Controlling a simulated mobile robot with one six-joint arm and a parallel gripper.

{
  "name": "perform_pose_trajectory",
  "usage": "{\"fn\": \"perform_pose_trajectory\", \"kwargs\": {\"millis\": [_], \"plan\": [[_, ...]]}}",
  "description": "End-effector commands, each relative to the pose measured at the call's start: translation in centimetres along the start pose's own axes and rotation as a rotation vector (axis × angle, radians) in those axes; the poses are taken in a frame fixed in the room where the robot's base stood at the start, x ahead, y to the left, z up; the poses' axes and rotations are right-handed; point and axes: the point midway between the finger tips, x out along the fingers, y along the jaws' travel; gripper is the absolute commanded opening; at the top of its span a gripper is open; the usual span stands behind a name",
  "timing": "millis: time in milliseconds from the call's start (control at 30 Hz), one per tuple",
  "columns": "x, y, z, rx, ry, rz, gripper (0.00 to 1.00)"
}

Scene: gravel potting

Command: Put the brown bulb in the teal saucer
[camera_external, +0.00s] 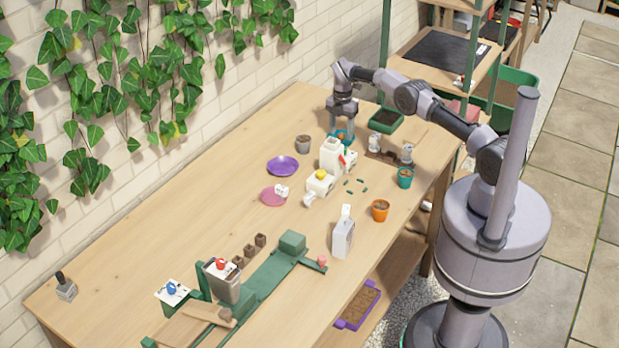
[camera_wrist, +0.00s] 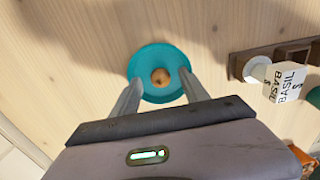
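The teal saucer (camera_wrist: 144,90) lies on the wooden table in the wrist view, and its rim shows under my gripper in the external view (camera_external: 344,138). The round brown bulb (camera_wrist: 160,77) appears inside the saucer, near its middle, in the wrist view. My gripper (camera_wrist: 159,78) is open, with its two fingers apart on either side of the bulb and no finger visibly touching it. In the external view my gripper (camera_external: 342,122) points down over the saucer at the far end of the table. I cannot make out the bulb there.
A dark green tray (camera_external: 384,122) stands just right of my gripper.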

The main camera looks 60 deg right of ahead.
Motion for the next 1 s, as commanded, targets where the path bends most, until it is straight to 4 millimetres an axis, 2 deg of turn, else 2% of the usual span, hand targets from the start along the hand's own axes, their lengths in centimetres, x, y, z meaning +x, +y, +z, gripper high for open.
{"fn": "perform_pose_trajectory", "kwargs": {"millis": [400, 467, 800, 1000], "plan": [[-0.2, 0.0, 0.0, 0.0, 0.0, 0.0, 0.53], [-0.9, 0.0, 0.0, 0.0, 0.0, 0.0, 0.53], [-7.4, 0.0, 0.0, 0.0, 0.0, 0.0, 0.53], [-7.0, 0.0, 0.0, 0.0, 0.0, 0.0, 0.53]]}}
